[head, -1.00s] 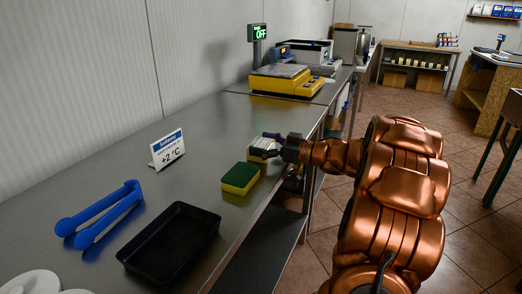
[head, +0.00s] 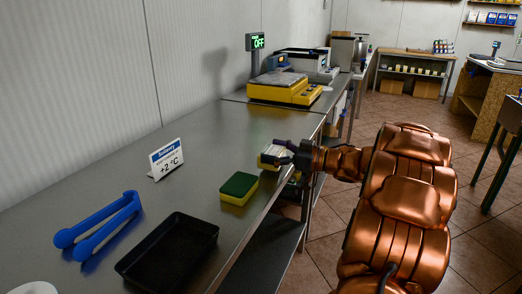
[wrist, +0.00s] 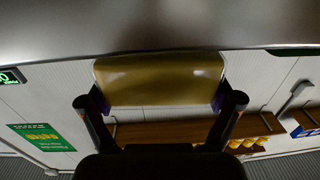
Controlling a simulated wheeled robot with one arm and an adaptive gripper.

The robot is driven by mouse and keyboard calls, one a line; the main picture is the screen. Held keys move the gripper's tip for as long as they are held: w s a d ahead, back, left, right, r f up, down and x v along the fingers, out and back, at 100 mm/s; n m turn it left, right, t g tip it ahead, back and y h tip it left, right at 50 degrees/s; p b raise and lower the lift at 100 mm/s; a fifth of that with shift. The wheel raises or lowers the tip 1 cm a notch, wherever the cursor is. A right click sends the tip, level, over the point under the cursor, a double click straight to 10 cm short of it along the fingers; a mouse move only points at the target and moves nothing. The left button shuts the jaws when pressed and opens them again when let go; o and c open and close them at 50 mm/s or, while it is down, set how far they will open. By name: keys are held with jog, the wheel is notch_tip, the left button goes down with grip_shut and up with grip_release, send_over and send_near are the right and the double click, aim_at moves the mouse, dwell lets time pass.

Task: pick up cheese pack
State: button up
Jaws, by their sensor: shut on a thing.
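The cheese pack (head: 272,155) is a small pale yellow block near the front edge of the steel counter, beyond the sponge. My gripper (head: 281,154) is shut on it, coming in from the right. In the wrist view the pack (wrist: 160,80) shows as a yellowish, glossy block between the two fingers of my gripper (wrist: 161,100). The fingers hide part of the pack in the head view. I cannot tell whether the pack still touches the counter.
A green and yellow sponge (head: 239,188) lies close by on the counter (head: 120,205). A black tray (head: 168,250), blue tongs (head: 98,226) and a +2 °C sign (head: 167,159) stand nearer. A yellow scale (head: 284,88) is at the back. The counter between sponge and scale is mostly clear.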

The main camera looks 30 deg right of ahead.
jog(key=p+v, duration=0.1)
jog(key=v, duration=1.3)
